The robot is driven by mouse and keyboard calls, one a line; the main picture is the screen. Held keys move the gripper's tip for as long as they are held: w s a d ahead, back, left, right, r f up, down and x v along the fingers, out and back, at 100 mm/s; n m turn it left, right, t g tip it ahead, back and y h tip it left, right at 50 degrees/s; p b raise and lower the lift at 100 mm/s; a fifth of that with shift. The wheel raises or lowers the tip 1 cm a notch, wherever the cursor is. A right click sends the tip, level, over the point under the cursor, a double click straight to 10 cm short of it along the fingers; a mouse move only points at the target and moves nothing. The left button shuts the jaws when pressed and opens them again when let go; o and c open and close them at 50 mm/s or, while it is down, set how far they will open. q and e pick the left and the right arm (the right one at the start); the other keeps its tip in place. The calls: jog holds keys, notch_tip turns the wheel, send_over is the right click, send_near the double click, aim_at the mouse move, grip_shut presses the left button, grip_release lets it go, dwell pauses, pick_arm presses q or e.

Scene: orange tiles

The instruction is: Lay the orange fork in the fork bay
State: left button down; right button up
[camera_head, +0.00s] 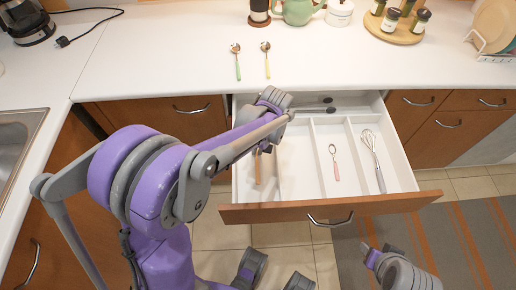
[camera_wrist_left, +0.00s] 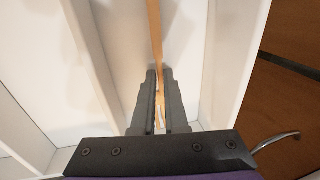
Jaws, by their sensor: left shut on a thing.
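The orange fork (camera_head: 258,166) shows as an orange handle in the left part of the open drawer (camera_head: 285,211). In the left wrist view the orange handle (camera_wrist_left: 157,35) runs away from between the two dark fingers of my left gripper (camera_wrist_left: 160,100), which is shut on it. In the head view my left arm hides most of the fork and the fingers. White bay walls stand on both sides of the handle in the wrist view. I cannot tell whether the fork touches the drawer floor.
A pink-handled spoon (camera_head: 334,163) and a whisk (camera_head: 374,160) lie in bays to the right. Dark-handled utensils (camera_head: 318,100) lie at the drawer's back. Two spoons, one green-handled (camera_head: 237,62) and one yellow-handled (camera_head: 267,60), lie on the counter (camera_head: 180,50).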

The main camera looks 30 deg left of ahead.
pick_arm(q)
jog(key=shift+f, duration=0.15)
jog(key=c, duration=0.9)
grip_release()
jog(key=shift+c, duration=0.2)
jog(key=shift+r, duration=0.35)
notch_tip(320, 180, up, 12)
jog(key=w+d+p, duration=0.1)
jog(key=d, duration=0.1)
jog(key=shift+f, duration=0.25)
jog(key=shift+w, duration=0.1)
